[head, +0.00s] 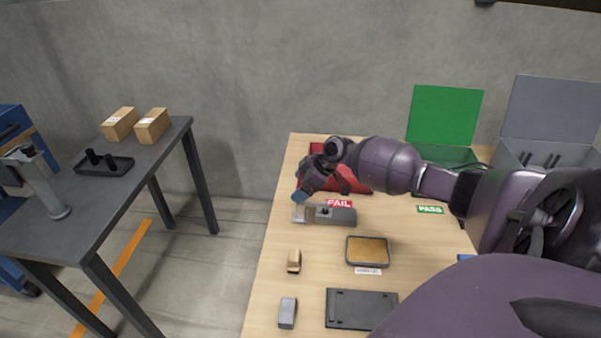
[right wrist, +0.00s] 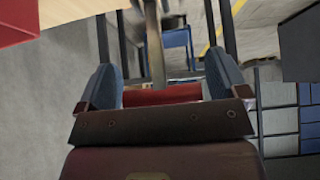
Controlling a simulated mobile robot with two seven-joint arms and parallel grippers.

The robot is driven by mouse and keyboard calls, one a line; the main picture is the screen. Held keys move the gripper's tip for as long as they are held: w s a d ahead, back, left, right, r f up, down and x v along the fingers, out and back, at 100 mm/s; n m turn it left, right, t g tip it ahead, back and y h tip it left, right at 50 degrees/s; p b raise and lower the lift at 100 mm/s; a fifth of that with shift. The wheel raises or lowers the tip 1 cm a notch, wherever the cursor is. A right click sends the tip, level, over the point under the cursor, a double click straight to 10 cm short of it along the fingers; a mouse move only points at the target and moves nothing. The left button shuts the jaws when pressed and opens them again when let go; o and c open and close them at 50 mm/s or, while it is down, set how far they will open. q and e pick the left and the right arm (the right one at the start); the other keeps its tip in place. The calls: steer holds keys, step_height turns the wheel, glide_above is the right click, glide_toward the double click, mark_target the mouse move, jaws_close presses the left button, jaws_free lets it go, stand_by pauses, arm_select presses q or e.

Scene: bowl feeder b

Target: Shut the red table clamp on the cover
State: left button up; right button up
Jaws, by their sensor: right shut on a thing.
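My right gripper (head: 301,193) reaches in from the right, with its blue-padded fingers pointing down over the far left part of the wooden table. In the right wrist view its fingers (right wrist: 163,82) are on either side of a red piece (right wrist: 162,95), which looks like the clamp's handle. A metal bar (right wrist: 155,45) extends from near it. Below the gripper in the head view is a grey fixture (head: 342,216) with a dark knob and a pale plate at its left end. The clamp itself is mostly hidden by the gripper, so how far it is shut cannot be told. My left gripper is not in view.
Behind the gripper are an open red bin (head: 352,183) by a FAIL label, a green bin (head: 445,115) and a grey bin (head: 548,108). A framed tray (head: 349,253), a dark plate (head: 340,312) and small blocks lie in front. A dark table (head: 120,190) stands apart at left.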

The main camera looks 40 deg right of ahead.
steer(key=o, duration=0.9)
steer(key=shift+o, duration=0.2)
steer(key=shift+r, duration=0.1)
steer(key=p+v, duration=0.2)
steer(key=v, duration=0.8)
steer(key=shift+s+d+r, duration=0.2)
steer(key=shift+r, duration=0.05)
